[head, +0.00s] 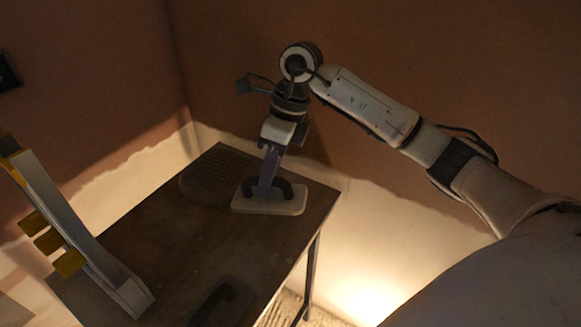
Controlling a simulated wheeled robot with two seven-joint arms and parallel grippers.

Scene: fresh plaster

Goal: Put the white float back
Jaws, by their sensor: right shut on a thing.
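The white float (241,203) is a pale, flat, rounded plate with a dark arched handle. It is at the back right of the dark wooden table, near its right edge. My right gripper (267,186) reaches down from above and is shut on the float's handle. The plate looks level and at or close to the table top; I cannot tell whether it touches. The gripper's fingers hide part of the handle. My left gripper is not in view.
A dark float-like tool with a handle (216,299) lies at the table's (180,240) front. A faint dark oblong (207,182) lies at the back left. A tall pale slanted piece with yellow blocks (68,262) stands at the left. Brown walls close off the back corner. The table's middle is clear.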

